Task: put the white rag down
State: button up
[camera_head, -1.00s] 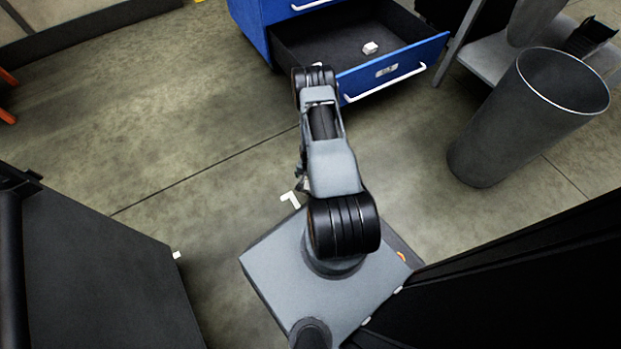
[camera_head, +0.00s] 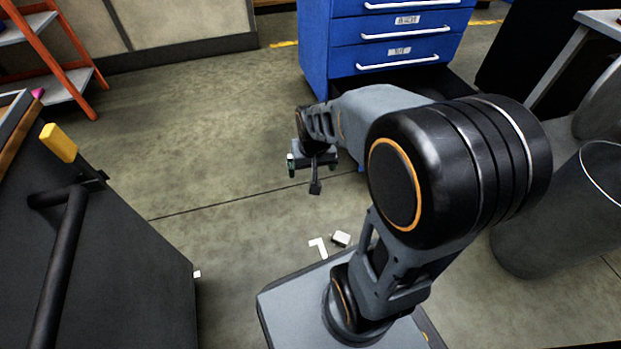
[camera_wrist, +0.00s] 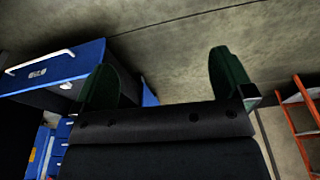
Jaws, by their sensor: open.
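My gripper (camera_head: 312,168) hangs over the floor in front of the blue cabinet, partly seen behind my arm. In the wrist view its two dark green fingers (camera_wrist: 166,85) stand wide apart with nothing between them. A small white crumpled or blocky thing (camera_head: 340,239) lies on the floor beside my base, next to a white L-shaped floor mark; I cannot tell for sure that it is the rag. Another small white thing (camera_wrist: 66,86) shows at the open drawer in the wrist view. My arm hides most of that drawer in the head view.
The blue drawer cabinet (camera_head: 390,45) stands at the back, with a lower drawer open. A grey bin (camera_head: 545,225) is at right. A dark cart (camera_head: 110,260) with a yellow-tipped handle is at left, and an orange-framed shelf (camera_head: 55,50) behind it. The middle floor is clear.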

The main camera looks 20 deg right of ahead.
jog(key=s+a+r+n, duration=0.2)
jog(key=s+a+r, duration=0.2)
jog(key=s, duration=0.3)
jog(key=shift+s+r+t, duration=0.3)
jog(key=shift+s+r, duration=0.1)
jog(key=shift+r, duration=0.4)
jog(key=shift+w+d, duration=0.1)
jog(key=shift+w, duration=0.05)
